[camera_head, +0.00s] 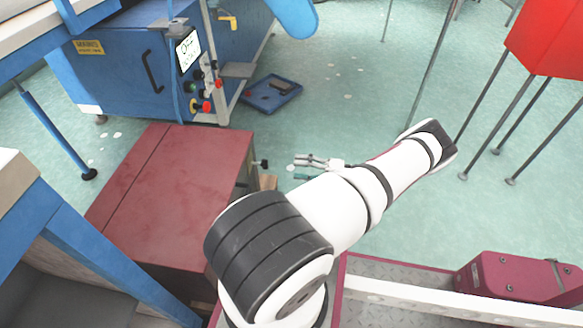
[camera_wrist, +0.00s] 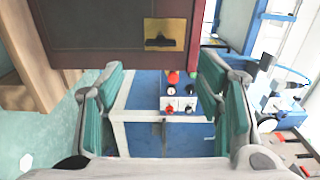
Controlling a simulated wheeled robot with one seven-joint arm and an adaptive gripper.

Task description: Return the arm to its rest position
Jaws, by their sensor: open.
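My arm (camera_head: 345,205) reaches out from the bottom of the head view, bends at the far right, and its end turns back to the left. My gripper (camera_head: 297,167) shows partly behind the arm, over the floor just right of the dark red cabinet. In the wrist view, the gripper's two teal-padded fingers (camera_wrist: 163,65) stand wide apart with nothing between them. The gripper is open and empty.
The dark red cabinet (camera_head: 165,195) stands left of my arm; a brass plate (camera_wrist: 165,34) shows on a dark red surface in the wrist view. A blue machine (camera_head: 125,70) with buttons stands behind. A blue tray (camera_head: 284,100) lies on the floor. A red box (camera_head: 550,40) on thin legs is right.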

